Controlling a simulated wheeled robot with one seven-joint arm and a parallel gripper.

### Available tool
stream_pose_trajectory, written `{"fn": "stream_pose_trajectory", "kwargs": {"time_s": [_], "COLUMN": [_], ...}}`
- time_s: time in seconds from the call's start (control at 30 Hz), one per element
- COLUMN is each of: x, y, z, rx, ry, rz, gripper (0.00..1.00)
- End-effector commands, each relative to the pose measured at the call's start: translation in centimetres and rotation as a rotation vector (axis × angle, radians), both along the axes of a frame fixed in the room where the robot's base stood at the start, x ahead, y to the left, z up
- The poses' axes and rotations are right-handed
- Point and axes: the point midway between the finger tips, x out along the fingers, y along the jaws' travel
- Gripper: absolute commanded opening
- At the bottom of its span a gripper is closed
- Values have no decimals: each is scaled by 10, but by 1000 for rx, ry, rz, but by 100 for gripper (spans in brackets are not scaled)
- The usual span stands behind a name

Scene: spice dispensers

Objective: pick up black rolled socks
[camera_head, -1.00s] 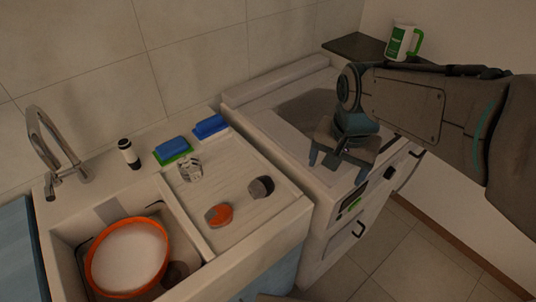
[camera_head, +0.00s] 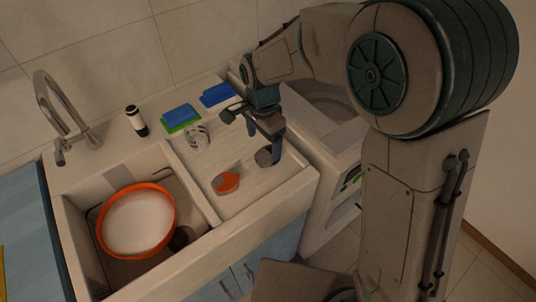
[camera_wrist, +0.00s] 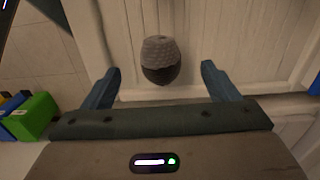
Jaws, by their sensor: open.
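The black rolled socks (camera_head: 264,157) look like a small dark grey and black bundle on the right part of the white drainboard. In the wrist view the rolled socks (camera_wrist: 160,60) lie ahead of my gripper (camera_wrist: 160,85), centred between its two blue fingers. In the head view my gripper (camera_head: 250,130) is above the drainboard, close over the socks. Its fingers are apart and nothing is held. Whether a finger touches the socks cannot be told.
An orange and grey item (camera_head: 226,183) lies left of the socks. A glass (camera_head: 197,137), blue-green sponges (camera_head: 182,117) and a black-and-white bottle (camera_head: 136,120) stand behind. The sink basin holds an orange-rimmed bowl (camera_head: 137,221). The drainboard's front (camera_head: 235,208) is clear.

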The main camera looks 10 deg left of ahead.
Motion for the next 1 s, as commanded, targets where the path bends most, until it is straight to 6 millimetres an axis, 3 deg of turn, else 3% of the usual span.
{"fn": "stream_pose_trajectory", "kwargs": {"time_s": [0.27,0.53,0.83,0.87,1.0], "x": [0,2,2,2,2], "y": [-1,-3,-2,-2,-2], "z": [-22,-59,-66,-66,-66], "rx": [-2,-1,1,1,1], "ry": [2,1,-2,-2,-2], "rz": [0,0,0,0,0], "gripper": [81,81,81,78,40]}}
